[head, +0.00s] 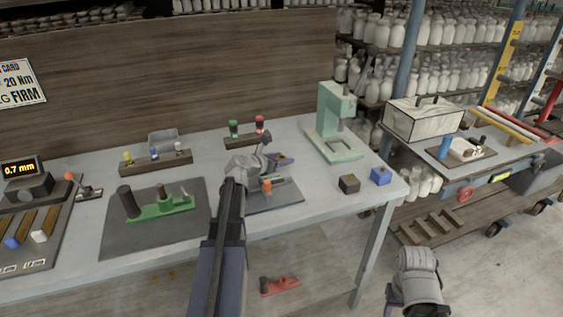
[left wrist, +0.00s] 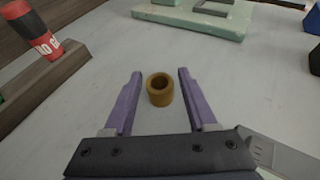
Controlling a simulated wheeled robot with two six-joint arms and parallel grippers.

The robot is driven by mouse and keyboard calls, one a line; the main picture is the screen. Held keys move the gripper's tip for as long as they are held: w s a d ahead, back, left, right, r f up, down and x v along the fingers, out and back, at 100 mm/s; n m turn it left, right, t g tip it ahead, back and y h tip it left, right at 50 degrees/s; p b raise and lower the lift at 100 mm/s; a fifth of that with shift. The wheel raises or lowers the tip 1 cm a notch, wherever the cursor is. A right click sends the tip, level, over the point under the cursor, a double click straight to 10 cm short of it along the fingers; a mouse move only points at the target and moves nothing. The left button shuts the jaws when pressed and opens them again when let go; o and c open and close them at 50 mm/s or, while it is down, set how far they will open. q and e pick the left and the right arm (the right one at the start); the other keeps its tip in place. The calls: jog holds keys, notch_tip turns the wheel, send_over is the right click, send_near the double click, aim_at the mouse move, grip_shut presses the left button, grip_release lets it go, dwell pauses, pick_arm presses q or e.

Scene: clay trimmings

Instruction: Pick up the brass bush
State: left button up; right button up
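The brass bush (left wrist: 160,90) is a short, hollow, brown-gold ring standing upright on the grey bench top in the left wrist view. My left gripper (left wrist: 160,74) is open, with one purple finger on each side of the bush. There are visible gaps between the fingers and the bush. In the head view my left gripper (head: 283,160) is over the middle of the bench, and I cannot make out the bush there. My right gripper (head: 388,311) is only partly in view at the bottom, away from the bench; its fingers are mostly cut off.
A wooden block with red and green bottles (head: 259,124) stands behind my left gripper. A pale green press (head: 335,128) stands at the back right. A dark cube (head: 349,184) and a blue block (head: 381,176) lie near the right edge. A green fixture (head: 160,207) is to the left.

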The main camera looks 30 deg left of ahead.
pick_arm(q)
grip_shut()
jog(key=shift+r, duration=0.1)
dwell(0.5)
notch_tip(320, 180, up, 14)
jog(key=p, duration=1.4)
